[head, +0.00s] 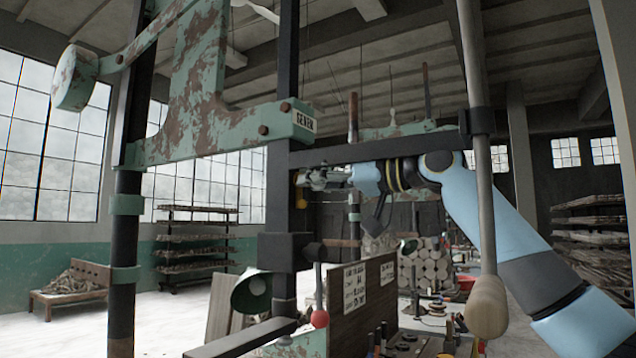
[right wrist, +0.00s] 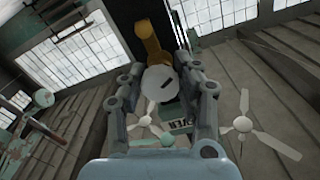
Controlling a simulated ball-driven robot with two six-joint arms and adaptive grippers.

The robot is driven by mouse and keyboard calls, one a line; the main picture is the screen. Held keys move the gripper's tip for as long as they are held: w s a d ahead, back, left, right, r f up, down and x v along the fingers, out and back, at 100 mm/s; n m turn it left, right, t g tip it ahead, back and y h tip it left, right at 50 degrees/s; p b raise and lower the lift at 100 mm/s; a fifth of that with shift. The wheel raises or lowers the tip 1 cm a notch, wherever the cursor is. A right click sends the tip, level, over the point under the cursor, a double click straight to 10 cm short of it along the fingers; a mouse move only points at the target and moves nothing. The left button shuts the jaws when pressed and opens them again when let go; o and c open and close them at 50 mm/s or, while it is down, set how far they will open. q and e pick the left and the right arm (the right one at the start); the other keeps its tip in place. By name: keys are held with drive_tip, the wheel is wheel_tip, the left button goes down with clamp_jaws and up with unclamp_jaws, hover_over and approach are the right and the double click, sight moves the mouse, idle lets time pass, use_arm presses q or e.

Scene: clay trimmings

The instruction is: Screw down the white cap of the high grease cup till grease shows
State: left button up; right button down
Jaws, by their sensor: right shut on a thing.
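The white cap (right wrist: 160,82) shows as a round pale disc with a short dark mark, in the right wrist view. A yellow elbow-shaped fitting (right wrist: 151,40) stands just beyond it. My right gripper (right wrist: 160,74) has one finger on each side of the cap and is shut on it. In the head view my right gripper (head: 308,178) reaches in from the right to the dark post, by a small yellow part (head: 300,198). The cap cannot be made out there. I cannot see any grease. My left gripper is not in view.
A green, rusted machine frame (head: 205,135) and a dark upright post (head: 278,200) stand close to my right gripper. A wooden handle (head: 487,305) hangs on a rod in front of my right arm. A sign board (head: 362,305) and a lamp (head: 252,290) are below.

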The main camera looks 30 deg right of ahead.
idle(0.5)
drive_tip(key=c, duration=0.9)
unclamp_jaws()
drive_tip(key=v, duration=0.7)
drive_tip(key=shift+s+d, duration=0.15)
drive_tip(key=shift+s, duration=0.05)
